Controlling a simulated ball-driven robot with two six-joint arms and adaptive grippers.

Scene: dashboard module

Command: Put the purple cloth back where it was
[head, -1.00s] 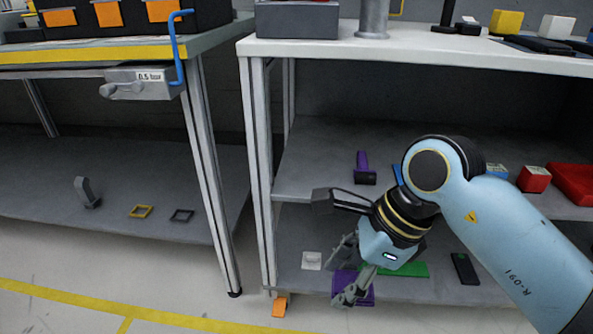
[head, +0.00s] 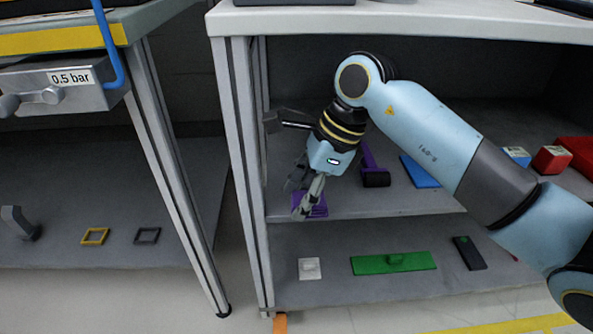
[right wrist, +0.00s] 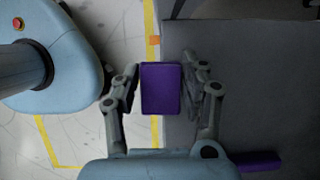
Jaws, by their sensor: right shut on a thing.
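The purple cloth (head: 320,208) is a flat folded rectangle. It also shows in the right wrist view (right wrist: 160,88), between the two fingers. My right gripper (head: 303,199) is shut on it; in the head view the fingers cover part of the cloth. The cloth appears at the left front part of the middle shelf (head: 440,200) of the right-hand rack. In the wrist view it lies across the shelf's edge line, with the floor on one side. I cannot tell whether it touches the shelf. My left gripper is not in view.
On the middle shelf are a purple handled object (head: 376,178), a blue flat piece (head: 420,172) and a red box (head: 552,160). The lower shelf holds a white piece (head: 310,269), a green plate (head: 405,262) and a dark item (head: 468,253). The rack's left post (head: 240,165) stands close.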

